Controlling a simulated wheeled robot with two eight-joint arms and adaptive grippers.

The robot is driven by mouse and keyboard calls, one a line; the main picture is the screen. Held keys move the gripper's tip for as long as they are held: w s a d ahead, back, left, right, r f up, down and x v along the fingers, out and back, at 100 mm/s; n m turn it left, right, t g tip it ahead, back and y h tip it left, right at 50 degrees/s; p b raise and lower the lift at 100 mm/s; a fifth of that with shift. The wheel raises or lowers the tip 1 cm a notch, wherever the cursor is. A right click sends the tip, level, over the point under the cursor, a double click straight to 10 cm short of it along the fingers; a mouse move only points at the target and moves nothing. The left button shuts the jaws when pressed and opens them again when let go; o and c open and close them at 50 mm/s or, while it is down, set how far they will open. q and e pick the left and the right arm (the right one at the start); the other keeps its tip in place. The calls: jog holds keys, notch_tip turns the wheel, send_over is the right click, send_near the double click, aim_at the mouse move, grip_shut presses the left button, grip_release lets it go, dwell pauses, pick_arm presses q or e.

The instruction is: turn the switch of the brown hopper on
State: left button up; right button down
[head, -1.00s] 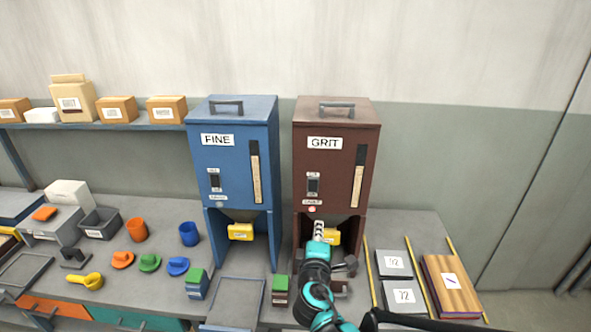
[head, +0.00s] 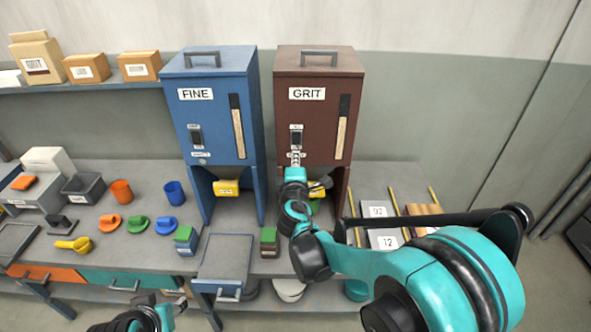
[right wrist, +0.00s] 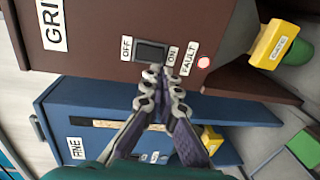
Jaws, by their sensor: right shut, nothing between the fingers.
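The brown hopper (head: 313,108), labelled GRIT, stands upright on the bench. It fills the top of the right wrist view (right wrist: 185,20). Its dark rocker switch (right wrist: 151,52) lies between the OFF and ON labels; I cannot tell which side is pressed. It also shows in the head view (head: 296,137). My right gripper (head: 296,158) is shut and empty, its tips (right wrist: 158,74) by the ON end of the switch; contact is unclear.
The blue FINE hopper (head: 213,115) stands close on the left with its own switch (head: 196,138). A yellow part (right wrist: 274,44) sits below the brown hopper's body. A grey tray (head: 226,258) and a green-topped block (head: 269,241) are in front. Cups and scoops lie left.

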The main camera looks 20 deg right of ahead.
aim_at(296, 144)
jog(key=shift+b+x, duration=0.35)
jog(key=shift+x, duration=2.75)
jog(key=shift+w+d+f+b, duration=0.1)
jog(key=shift+w+f+b, duration=0.15)
jog(key=shift+w+b, duration=0.1)
jog(key=shift+r, duration=0.1)
jog(key=shift+s, duration=0.1)
